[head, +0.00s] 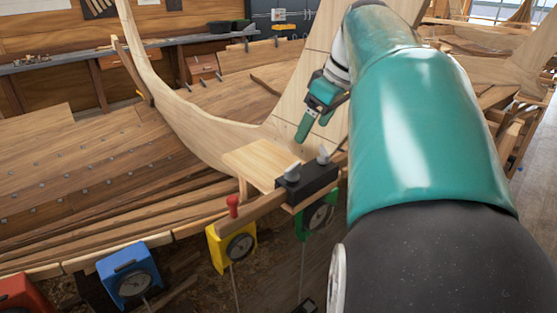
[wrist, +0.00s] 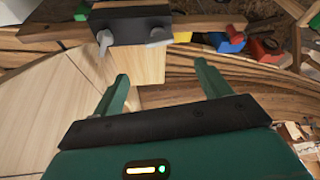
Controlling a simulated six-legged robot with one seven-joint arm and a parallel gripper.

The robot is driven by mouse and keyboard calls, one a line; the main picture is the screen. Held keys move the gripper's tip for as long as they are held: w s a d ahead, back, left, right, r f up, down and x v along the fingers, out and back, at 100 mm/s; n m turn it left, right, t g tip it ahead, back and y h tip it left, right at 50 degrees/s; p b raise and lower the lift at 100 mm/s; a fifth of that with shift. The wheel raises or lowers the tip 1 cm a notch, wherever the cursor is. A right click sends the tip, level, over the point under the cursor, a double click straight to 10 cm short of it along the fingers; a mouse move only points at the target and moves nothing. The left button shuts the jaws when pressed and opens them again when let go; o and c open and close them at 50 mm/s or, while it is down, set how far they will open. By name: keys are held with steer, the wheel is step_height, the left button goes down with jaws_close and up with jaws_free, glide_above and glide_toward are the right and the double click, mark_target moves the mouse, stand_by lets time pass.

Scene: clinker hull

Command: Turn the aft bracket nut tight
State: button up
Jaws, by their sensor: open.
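A black bracket (head: 312,186) sits on the pale board beside the hull's edge, with two grey winged nuts. One nut (head: 291,173) is at its left end and the other (head: 323,156) at its right end. The frames do not make clear which is the aft one. In the wrist view the bracket (wrist: 130,24) is at the top, with one nut (wrist: 105,41) on the left and one (wrist: 157,37) on the right. My gripper (head: 314,127) is open and empty above and behind the bracket, its green fingers (wrist: 164,84) apart and clear of both nuts.
A red-knobbed wooden bar (head: 233,206) lies left of the bracket. Yellow (head: 217,250), blue (head: 112,267), green and red dial boxes hang along the plank edge. A tall curved timber (head: 165,100) rises behind. Open air surrounds my gripper above the pale board (head: 258,160).

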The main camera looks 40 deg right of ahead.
mark_target(293, 166)
steer(key=x, duration=1.2)
steer(key=shift+f, duration=0.1)
steer(key=shift+d, duration=0.1)
steer(key=c, duration=1)
